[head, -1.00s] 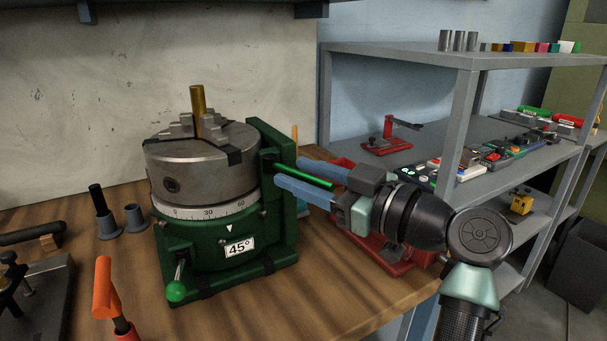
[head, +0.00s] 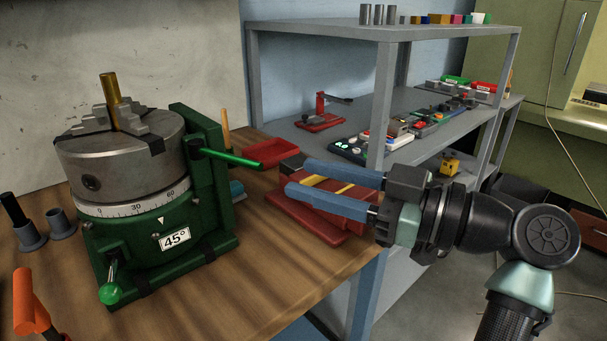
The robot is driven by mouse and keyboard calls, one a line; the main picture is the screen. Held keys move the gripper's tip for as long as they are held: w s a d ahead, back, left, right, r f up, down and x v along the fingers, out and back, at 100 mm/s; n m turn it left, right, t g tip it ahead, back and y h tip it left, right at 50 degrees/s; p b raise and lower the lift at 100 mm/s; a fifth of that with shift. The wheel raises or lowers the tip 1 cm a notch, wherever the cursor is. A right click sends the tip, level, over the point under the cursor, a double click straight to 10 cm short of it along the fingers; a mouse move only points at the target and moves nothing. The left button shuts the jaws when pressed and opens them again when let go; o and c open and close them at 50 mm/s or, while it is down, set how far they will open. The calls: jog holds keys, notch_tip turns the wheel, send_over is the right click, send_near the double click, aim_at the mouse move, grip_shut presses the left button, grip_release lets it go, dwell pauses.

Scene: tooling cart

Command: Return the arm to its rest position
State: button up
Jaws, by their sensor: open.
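My gripper (head: 296,178) is in the head view, right of centre, with its two blue fingers pointing left and spread apart. Nothing is between them. It is in front of a red device (head: 318,227) at the bench's right edge and partly hides it. The green rotary table (head: 150,245) stands to the left, apart from the fingers. Its grey chuck (head: 125,160) holds an upright brass rod (head: 110,97). Its green lever (head: 232,158) points right toward my fingers, with a gap between them.
A grey shelf unit (head: 437,33) with several small items stands behind and right of my arm. An orange-handled tool (head: 29,300) and grey sockets (head: 60,224) are on the wooden bench (head: 262,262) at left. Open floor shows at lower right.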

jog(key=w+a+r+m+t+h, duration=0.1)
jog(key=w+r+m+t+h, duration=0.2)
jog(key=r+m+t+h, duration=0.7)
jog(key=s+d+r+m+t+h+p, duration=0.1)
jog(key=s+r+m+t+h+p, duration=0.35)
jog(key=s+r+t, duration=0.85)
notch_tip(320, 180, up, 23)
jog(key=s+g+h+p, duration=0.2)
jog(key=g+p, duration=0.1)
jog(key=p, duration=1.5)
jog(key=shift+f+m, duration=0.2)
jog(key=shift+m, duration=0.25)
jog(key=shift+d, duration=0.1)
